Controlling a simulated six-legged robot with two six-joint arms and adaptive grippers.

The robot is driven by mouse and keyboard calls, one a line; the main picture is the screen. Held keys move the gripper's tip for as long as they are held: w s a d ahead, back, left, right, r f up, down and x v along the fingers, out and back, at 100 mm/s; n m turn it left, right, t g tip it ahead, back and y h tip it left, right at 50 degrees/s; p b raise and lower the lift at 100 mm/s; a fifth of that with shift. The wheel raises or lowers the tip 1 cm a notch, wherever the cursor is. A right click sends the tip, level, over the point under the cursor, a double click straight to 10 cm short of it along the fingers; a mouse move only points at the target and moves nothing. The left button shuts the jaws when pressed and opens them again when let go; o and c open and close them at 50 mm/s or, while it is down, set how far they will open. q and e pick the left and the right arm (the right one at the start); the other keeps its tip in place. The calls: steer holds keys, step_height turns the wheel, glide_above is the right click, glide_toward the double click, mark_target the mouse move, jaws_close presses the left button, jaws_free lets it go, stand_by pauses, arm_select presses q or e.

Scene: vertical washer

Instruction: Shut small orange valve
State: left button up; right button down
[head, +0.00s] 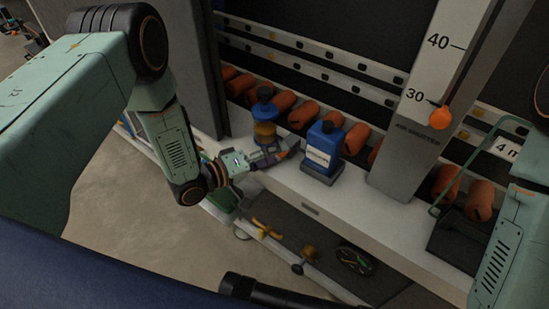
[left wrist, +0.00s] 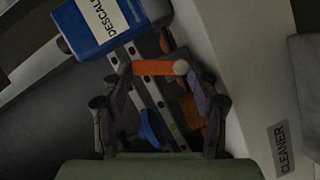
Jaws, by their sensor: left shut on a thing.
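My left gripper (head: 280,152) reaches in over the white ledge, between two blue bottles. In the left wrist view its fingers (left wrist: 157,70) are closed about a short orange bar (left wrist: 153,68), which looks like the small orange valve's handle. The bar lies crosswise between the fingertips. My right gripper is out of view; only part of my right arm shows at the right edge.
A blue bottle (head: 323,150) stands just right of the gripper; its DESCALER label shows partly in the left wrist view. A blue-and-amber bottle (head: 264,115) stands behind. An orange knob (head: 440,117) sits on the AIR SHUTTER scale. Yellow (head: 265,229) and brass (head: 303,261) fittings lie below.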

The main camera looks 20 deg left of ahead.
arm_select(q)
steer(key=shift+w+a+r+n+t+h+b, duration=0.15)
steer(key=shift+n+h+b, duration=0.25)
steer(key=shift+n, duration=0.25)
steer(key=shift+w+a+r+n+t+h+b, duration=0.15)
steer(key=shift+n+h+b, duration=0.15)
steer(key=shift+n+b, duration=0.25)
steer(key=shift+s+d, duration=0.1)
steer(key=shift+f, duration=0.1)
stand_by(0.4)
steer(key=o, duration=0.9)
steer(key=shift+s, duration=0.1)
steer(key=shift+o, duration=0.4)
steer(key=shift+d, duration=0.1)
steer(key=shift+f, duration=0.1)
